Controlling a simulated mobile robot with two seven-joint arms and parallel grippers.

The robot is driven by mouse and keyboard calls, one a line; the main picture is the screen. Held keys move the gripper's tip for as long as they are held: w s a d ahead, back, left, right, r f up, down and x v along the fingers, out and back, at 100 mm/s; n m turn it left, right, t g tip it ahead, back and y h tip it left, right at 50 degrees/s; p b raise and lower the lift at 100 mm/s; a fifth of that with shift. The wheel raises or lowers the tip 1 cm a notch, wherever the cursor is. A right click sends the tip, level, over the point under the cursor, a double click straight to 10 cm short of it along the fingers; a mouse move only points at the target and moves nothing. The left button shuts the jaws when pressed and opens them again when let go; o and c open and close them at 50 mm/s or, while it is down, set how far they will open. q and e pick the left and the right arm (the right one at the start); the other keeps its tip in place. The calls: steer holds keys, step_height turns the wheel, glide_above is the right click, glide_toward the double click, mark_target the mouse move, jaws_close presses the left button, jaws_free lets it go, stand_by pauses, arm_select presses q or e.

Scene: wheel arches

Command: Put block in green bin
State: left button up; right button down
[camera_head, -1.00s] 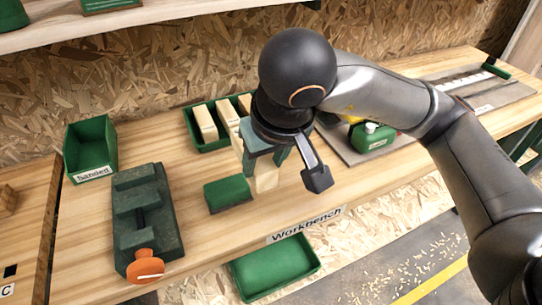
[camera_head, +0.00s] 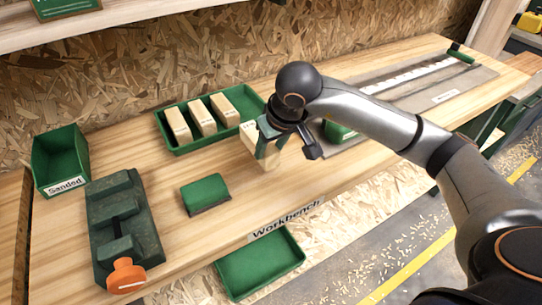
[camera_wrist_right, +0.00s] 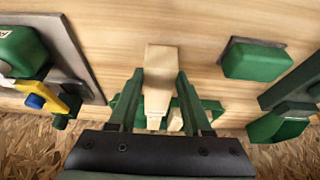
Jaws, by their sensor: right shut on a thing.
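A pale wooden block (camera_head: 254,146) is held in my right gripper (camera_head: 268,152), just right of the green tray and above the workbench. In the right wrist view the same block (camera_wrist_right: 161,68) sits between the two fingers of the gripper (camera_wrist_right: 157,82). I cannot tell its clearance from the bench. The green bin labelled "Sanded" (camera_head: 60,158) stands at the left back of the bench, far left of the gripper; the part of its inside that shows looks empty. My left gripper is out of view.
The green tray (camera_head: 176,148) holds several blocks. A green sanding block (camera_head: 205,193) and a dark green vise (camera_head: 122,222) with an orange knob lie between gripper and bin. A green machine (camera_head: 338,131) is right of the gripper. Another green tray (camera_head: 262,262) is below the bench edge.

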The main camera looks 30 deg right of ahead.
mark_target(271, 159)
steer(key=shift+w+d+f, duration=0.1)
steer(key=shift+f, duration=0.8)
steer(key=shift+w+d+f, duration=0.1)
steer(key=shift+f, duration=0.8)
steer(key=shift+f, duration=0.2)
steer(key=shift+c, duration=1.7)
jaws_free()
steer(key=shift+s, duration=0.1)
